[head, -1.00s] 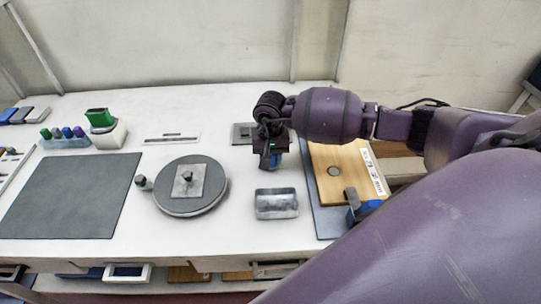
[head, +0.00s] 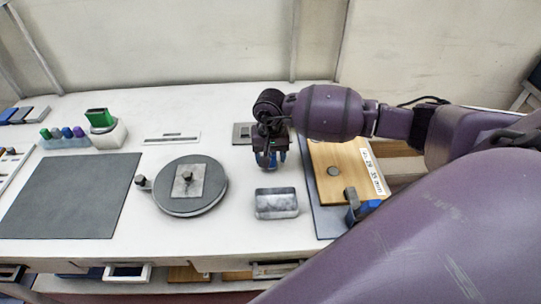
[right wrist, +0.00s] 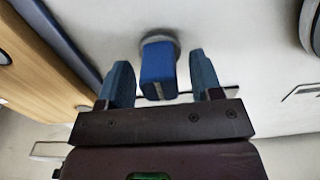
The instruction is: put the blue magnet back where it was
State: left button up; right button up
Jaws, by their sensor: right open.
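The blue magnet (right wrist: 158,70) is a small blue block in the right wrist view, with a grey round piece (right wrist: 166,40) at its far end. It lies between the two blue fingertips of my right gripper (right wrist: 162,82), with a visible gap on each side. My right gripper is open and also shows in the head view (head: 271,160), low over the white bench, left of the wooden board. The magnet cannot be told apart from the blue fingers in the head view. My left gripper is not in view.
A grey tray-like block (head: 277,203) is just in front of the gripper. A round turntable (head: 190,187) is to the left. A wooden board (head: 343,164) with a label and a clamp (head: 352,203) is to the right. A small grey plate (head: 242,133) is behind.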

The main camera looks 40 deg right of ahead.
notch_tip(320, 180, up, 10)
jog(key=shift+r, duration=0.15)
jog(key=shift+r+b, duration=0.3)
jog(key=shift+r, duration=0.3)
